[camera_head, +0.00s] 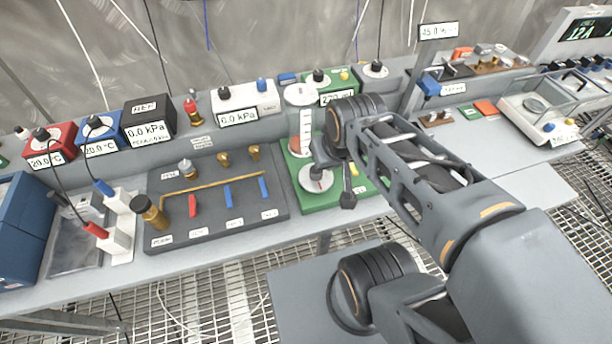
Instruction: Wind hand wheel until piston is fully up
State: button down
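A green-based device (303,201) stands on the bench near the middle of the view. A pale round disc with a small red mark (316,181), which looks like the hand wheel, is at its front. Behind it rises a clear upright cylinder with a white scale (306,128) and a pale round top (300,94). The piston's height inside cannot be read clearly. My gripper (335,176) is right at the wheel, over its right side. My arm's wrist hides part of the device, and the fingers are too small and covered to tell whether they grip anything.
A dark valve panel (218,222) with coloured levers lies to the left. A green display box (337,86), partly covered, stands behind. A post with a sign (437,31) rises at the right. A balance (540,105) stands farther right. Bare bench (480,150) lies right of my arm.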

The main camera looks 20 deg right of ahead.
aim_at(312, 182)
jog(key=z, duration=0.9)
jog(key=k, duration=1.35)
jog(key=u, duration=0.75)
jog(key=i, duration=0.85)
jog(key=z, duration=0.1)
